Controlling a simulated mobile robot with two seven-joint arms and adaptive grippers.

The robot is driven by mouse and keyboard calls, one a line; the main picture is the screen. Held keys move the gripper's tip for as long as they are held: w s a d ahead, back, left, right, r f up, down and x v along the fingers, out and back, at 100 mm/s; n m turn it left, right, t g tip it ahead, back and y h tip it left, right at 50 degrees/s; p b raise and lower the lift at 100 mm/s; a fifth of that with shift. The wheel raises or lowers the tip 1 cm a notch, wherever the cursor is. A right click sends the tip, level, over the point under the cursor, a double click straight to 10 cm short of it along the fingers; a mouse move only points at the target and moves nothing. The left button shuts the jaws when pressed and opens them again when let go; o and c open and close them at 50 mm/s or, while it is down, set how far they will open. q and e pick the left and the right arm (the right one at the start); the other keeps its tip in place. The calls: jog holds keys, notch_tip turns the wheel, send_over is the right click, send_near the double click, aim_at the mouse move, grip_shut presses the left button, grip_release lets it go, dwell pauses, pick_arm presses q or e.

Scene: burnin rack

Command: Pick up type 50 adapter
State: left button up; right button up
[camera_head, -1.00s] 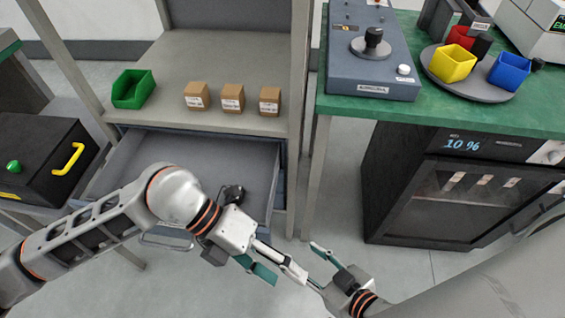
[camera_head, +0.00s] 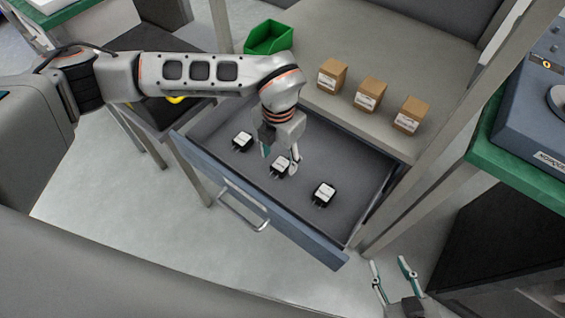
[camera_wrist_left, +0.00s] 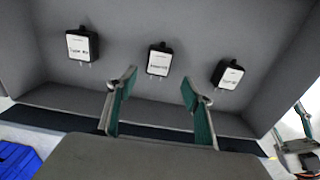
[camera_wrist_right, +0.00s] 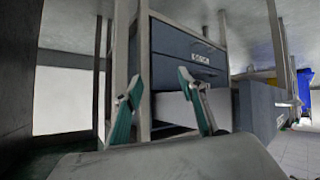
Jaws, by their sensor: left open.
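Three black adapters with white labels lie in the open drawer (camera_head: 225,168): a left one (camera_head: 242,142), a middle one (camera_head: 281,167) and a right one (camera_head: 323,194). The left wrist view also shows a left (camera_wrist_left: 82,45), a middle (camera_wrist_left: 159,60) and a right adapter (camera_wrist_left: 227,74); their labels are too blurred to read surely, so I cannot tell which is type 50. My left gripper (camera_head: 280,160) points down into the drawer over the middle adapter. Its open, empty fingers (camera_wrist_left: 158,82) flank the line to that adapter. My right gripper (camera_head: 389,264) is open and empty, outside the drawer.
Three small brown boxes (camera_head: 370,94) and a green bin (camera_head: 269,38) stand on the shelf above the drawer. The drawer's front wall and handle (camera_head: 243,210) face me. A rack post (camera_head: 440,160) stands right of the drawer. Floor in front is clear.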

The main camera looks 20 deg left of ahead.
aim_at(279, 166)
pick_arm(q)
jog(key=f+b, duration=0.1)
jog(key=f, duration=0.1)
jog(key=f+b, duration=0.1)
jog(key=f, duration=0.2)
jog(key=shift+w+a+f, duration=0.1)
jog(key=shift+w+f, duration=0.1)
jog(key=shift+w+r, duration=0.1)
jog(key=shift+r, duration=0.1)
jog(key=shift+c, duration=0.4)
jog(key=c, duration=1.2)
